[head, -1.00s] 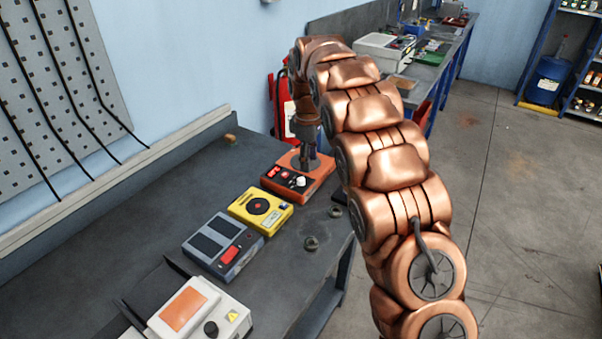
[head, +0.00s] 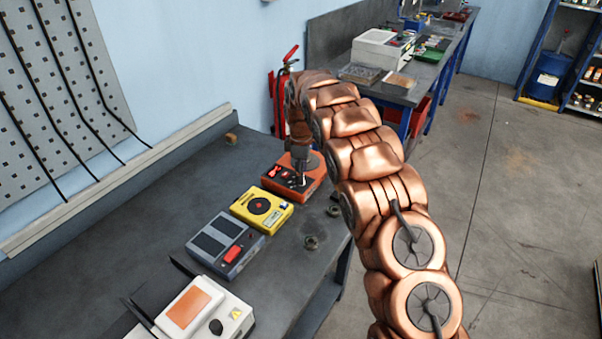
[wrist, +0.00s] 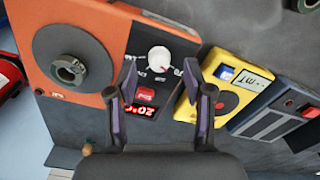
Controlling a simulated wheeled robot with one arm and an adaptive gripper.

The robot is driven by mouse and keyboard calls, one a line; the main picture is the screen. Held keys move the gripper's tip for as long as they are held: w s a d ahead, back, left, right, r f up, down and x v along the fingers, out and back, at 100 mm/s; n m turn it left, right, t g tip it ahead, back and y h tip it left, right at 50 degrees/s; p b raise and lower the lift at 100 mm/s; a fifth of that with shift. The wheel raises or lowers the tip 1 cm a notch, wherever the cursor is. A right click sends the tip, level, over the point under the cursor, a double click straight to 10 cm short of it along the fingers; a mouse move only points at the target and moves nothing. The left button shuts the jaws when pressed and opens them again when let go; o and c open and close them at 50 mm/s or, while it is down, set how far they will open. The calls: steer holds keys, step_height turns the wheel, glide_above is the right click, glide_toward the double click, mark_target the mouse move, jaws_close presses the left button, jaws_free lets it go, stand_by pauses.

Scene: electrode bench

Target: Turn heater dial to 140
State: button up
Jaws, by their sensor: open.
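The orange heater (head: 276,185) stands at the far end of the near bench. In the wrist view the heater (wrist: 97,24) shows a round grey plate, a black panel, a red switch (wrist: 147,94) and a small display (wrist: 144,111) that seems to read about 20 °C. Its white dial (wrist: 159,58) has marks around it. My gripper (head: 301,178) is over the heater's panel, pointing down. In the wrist view my gripper (wrist: 160,72) is open, with the dial just beyond and between its fingertips. I cannot tell whether they touch it.
A yellow device (head: 262,208) stands close beside the heater, then a grey device (head: 224,245) and a white one with an orange top (head: 203,310). Small metal rings (head: 311,242) lie near the bench's front edge. A fire extinguisher (head: 284,88) hangs behind.

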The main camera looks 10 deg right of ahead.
steer(key=shift+f, duration=1.05)
jaws_close()
